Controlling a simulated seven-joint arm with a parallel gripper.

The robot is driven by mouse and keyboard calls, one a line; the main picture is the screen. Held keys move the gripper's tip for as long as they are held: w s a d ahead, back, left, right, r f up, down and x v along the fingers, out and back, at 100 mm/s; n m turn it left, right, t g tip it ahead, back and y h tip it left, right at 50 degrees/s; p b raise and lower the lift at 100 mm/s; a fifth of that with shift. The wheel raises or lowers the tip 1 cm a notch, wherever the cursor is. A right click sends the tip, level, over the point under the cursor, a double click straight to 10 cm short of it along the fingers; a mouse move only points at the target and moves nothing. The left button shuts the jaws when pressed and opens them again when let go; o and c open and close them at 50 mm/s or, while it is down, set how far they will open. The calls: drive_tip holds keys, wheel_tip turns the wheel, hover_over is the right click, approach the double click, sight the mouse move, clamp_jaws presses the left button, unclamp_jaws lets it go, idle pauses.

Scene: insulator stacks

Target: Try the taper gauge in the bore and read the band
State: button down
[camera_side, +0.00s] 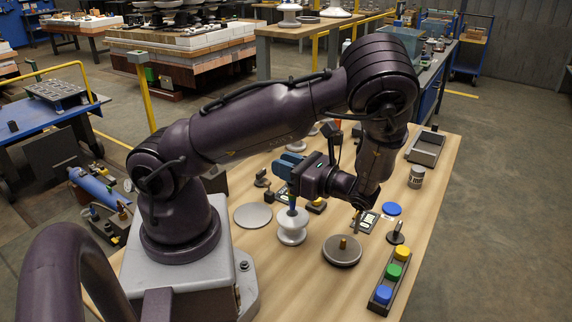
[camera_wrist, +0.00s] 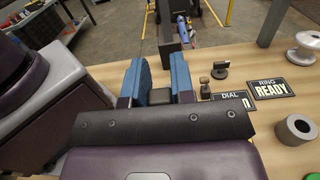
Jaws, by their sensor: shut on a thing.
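My gripper (camera_side: 290,170) is above the front middle of the table in the side view, its blue fingers pointing left. In the wrist view the blue fingers (camera_wrist: 159,82) are closed against a dark block (camera_wrist: 160,97), which seems to be the top of the taper gauge. The bore is hidden, and I cannot tell how deep the gauge sits or which band is at the rim.
A round plate with a brass knob (camera_side: 342,252) and a tray of yellow, green and blue buttons (camera_side: 394,272) lie to the right. A grey disc (camera_side: 253,215) lies left. Signs reading RING READY (camera_wrist: 270,89) and DIAL, partly hidden (camera_wrist: 231,97), lie beside a grey ring (camera_wrist: 297,130).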

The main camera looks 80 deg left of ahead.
hover_over(286, 210)
drive_tip(key=shift+f, duration=3.35)
idle(1.3)
drive_tip(key=shift+r, duration=0.1)
idle(1.2)
wheel_tip(286, 210, up, 8)
drive_tip(key=shift+r, duration=0.2)
idle(1.3)
